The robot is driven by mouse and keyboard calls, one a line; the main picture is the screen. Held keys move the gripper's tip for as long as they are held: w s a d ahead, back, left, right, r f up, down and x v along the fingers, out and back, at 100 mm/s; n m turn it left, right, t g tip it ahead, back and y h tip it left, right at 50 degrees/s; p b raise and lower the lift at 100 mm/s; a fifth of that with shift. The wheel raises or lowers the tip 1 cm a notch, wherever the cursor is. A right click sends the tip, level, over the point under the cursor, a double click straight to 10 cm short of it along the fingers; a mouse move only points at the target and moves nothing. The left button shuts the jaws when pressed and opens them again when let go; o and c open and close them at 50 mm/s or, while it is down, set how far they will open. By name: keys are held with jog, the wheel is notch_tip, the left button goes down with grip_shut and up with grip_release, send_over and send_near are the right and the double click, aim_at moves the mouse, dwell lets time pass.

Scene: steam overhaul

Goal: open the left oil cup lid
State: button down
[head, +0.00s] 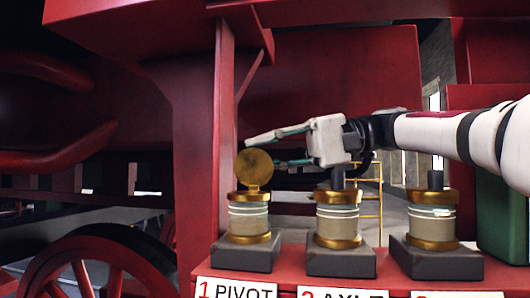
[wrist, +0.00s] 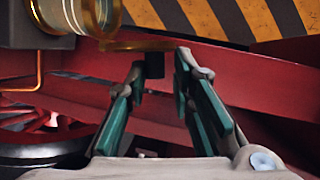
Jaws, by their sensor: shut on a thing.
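The left oil cup (head: 249,215) stands on a dark block above the label "1 PIVOT", with brass rings and a pale glass body. Its round brass lid (head: 254,167) stands tilted up on edge above the cup's top rim. My gripper (head: 262,150) reaches in from the right at the lid. In the wrist view, the fingertips (wrist: 158,65) are on either side of a dark knob (wrist: 154,66) on the lid, which shows nearly edge-on (wrist: 138,45). The gripper is shut on this knob. In the head view the knob is hidden. The cup's glass (wrist: 85,12) shows at the wrist view's upper left.
The middle oil cup (head: 337,219) and the right oil cup (head: 432,218) stand closed on the same red ledge, with dark knobs up. A red upright post (head: 224,130) stands just left of the left cup. A red wheel (head: 95,265) is at lower left.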

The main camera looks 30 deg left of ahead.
jog(key=shift+w+d+f, duration=0.1)
jog(key=shift+w+f, duration=0.2)
jog(key=shift+f, duration=0.25)
jog(key=c, duration=1.6)
grip_release()
jog(key=shift+o, duration=0.2)
jog(key=shift+r, duration=0.1)
jog(key=shift+s+r, duration=0.2)
